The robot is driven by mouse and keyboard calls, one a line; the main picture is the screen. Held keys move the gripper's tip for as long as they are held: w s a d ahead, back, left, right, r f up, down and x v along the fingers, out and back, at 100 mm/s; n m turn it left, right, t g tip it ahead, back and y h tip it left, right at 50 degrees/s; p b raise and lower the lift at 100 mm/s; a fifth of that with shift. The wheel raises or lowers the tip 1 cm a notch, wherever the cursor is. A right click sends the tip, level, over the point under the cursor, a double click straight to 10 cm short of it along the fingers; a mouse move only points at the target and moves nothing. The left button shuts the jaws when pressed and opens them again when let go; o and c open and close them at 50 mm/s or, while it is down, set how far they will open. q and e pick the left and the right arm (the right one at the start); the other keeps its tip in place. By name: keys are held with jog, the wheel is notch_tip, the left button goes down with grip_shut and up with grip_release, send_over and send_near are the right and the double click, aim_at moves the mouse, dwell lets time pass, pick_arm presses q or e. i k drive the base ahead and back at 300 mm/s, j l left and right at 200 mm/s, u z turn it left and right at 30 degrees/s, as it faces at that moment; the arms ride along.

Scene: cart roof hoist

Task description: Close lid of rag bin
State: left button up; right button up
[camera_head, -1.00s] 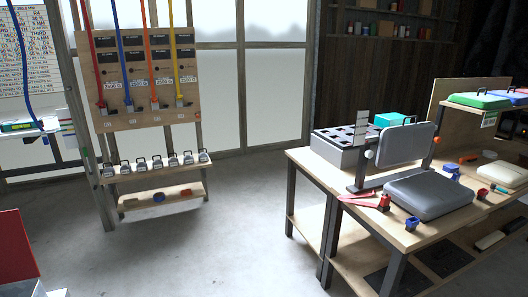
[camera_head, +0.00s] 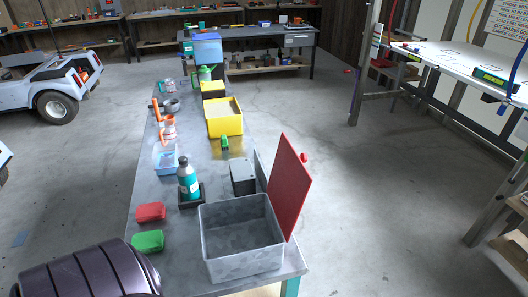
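The rag bin (camera_head: 240,240) is a grey, open-topped metal box on the near end of a long grey bench. Its red lid (camera_head: 289,187) stands open, roughly upright, along the bin's right side, with a small red knob (camera_head: 304,158) on its outer face. The inside of the bin shows grey and looks empty. Neither of my grippers is in view.
Beside the bin stand a dark grey box (camera_head: 243,177), a teal bottle (camera_head: 188,178) in a black holder, and red (camera_head: 150,212) and green (camera_head: 148,241) blocks. A yellow bin (camera_head: 224,118) stands farther back. The floor (camera_head: 380,200) to the right is clear.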

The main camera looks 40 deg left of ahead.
aim_at(289, 183)
jog(key=i+l+u, duration=0.15)
jog(key=u, duration=0.25)
jog(key=i+l+u, duration=0.2)
jog(key=u, duration=0.25)
jog(key=i+l+u, duration=0.2)
jog(key=u, duration=0.2)
jog(key=i+l+u, duration=0.1)
jog(key=l+u, duration=0.35)
jog(key=i+l+u, duration=0.1)
jog(key=l+u, duration=0.15)
jog(key=u, duration=0.15)
jog(key=l+u, duration=0.45)
jog(key=j, duration=0.1)
